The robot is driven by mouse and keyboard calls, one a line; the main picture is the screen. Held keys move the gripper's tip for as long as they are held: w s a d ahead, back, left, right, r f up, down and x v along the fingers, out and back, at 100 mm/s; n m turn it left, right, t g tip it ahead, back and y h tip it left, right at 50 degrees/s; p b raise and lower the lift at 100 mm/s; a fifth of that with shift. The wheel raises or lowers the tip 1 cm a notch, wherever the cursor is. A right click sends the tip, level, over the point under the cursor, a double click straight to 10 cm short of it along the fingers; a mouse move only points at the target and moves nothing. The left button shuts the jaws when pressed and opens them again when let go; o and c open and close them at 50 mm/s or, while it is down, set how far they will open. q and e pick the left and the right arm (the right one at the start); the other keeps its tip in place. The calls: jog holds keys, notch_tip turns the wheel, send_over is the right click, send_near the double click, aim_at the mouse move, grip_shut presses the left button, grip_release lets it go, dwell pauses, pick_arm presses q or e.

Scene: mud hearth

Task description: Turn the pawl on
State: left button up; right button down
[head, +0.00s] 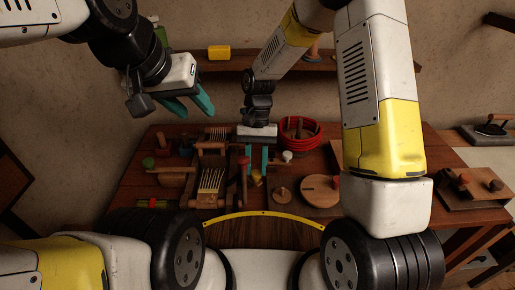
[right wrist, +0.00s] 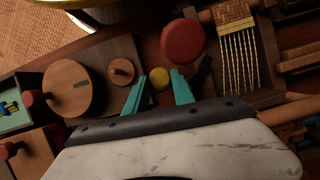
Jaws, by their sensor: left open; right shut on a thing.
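My right gripper (head: 257,169) points down at the cluttered wooden bench. Its teal fingers stand on either side of a small yellow knob (head: 257,181), apart from each other and shut on it. The knob also shows between the fingertips in the right wrist view (right wrist: 159,78). I cannot make out a separate pawl shape; the part under the knob is mostly hidden. A larger red knob (right wrist: 183,42) stands close beside it. My left gripper (head: 195,106) is open and empty, raised above the back left of the bench.
A small loom-like frame with pale cords (head: 210,180) stands left of the right gripper. A red bowl (head: 302,128) is behind to the right. A round wooden disc (head: 320,190) and a smaller disc (head: 282,195) lie to the right. A wall shelf (head: 225,66) runs behind.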

jog(key=shift+w, duration=0.1)
jog(key=shift+w+d+n+t+h, duration=0.1)
jog(key=shift+w+n+t+h, duration=0.3)
jog(key=shift+n, duration=1.05)
jog(key=shift+w+n+t+h, duration=0.1)
jog(key=shift+w+n+h, duration=0.5)
jog(key=shift+n, duration=0.9)
jog(key=shift+w+d+n+t+h, duration=0.15)
jog(key=shift+w+n+h, duration=0.35)
jog(key=shift+n, duration=0.95)
jog(key=shift+s+a, duration=0.1)
jog(key=c, duration=1.1)
grip_release()
jog(key=shift+o, duration=0.2)
jog(key=v, duration=0.8)
